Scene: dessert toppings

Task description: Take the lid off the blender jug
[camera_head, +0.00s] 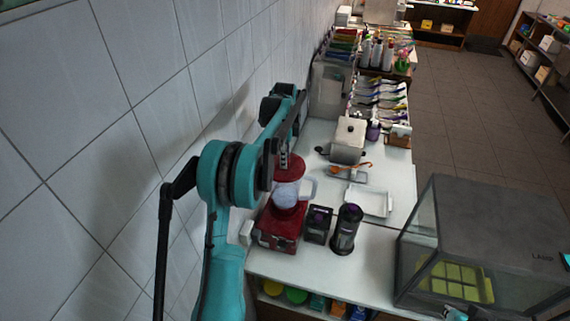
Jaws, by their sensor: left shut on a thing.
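The blender stands on the white counter against the tiled wall. It has a red base (277,230) and a pale, clear jug (284,196) with a white handle on its right. A red lid (292,171) shows over the jug's mouth; I cannot tell whether it touches the rim. My left gripper (284,160) comes down from above and is shut on the lid's top. My left arm hides part of the blender's left side.
Two dark containers (346,229) stand right of the blender base. A white tray (368,201) and a lidded pot (348,141) are farther back. A large glass-sided case (485,240) fills the right front. The wall is close on the left.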

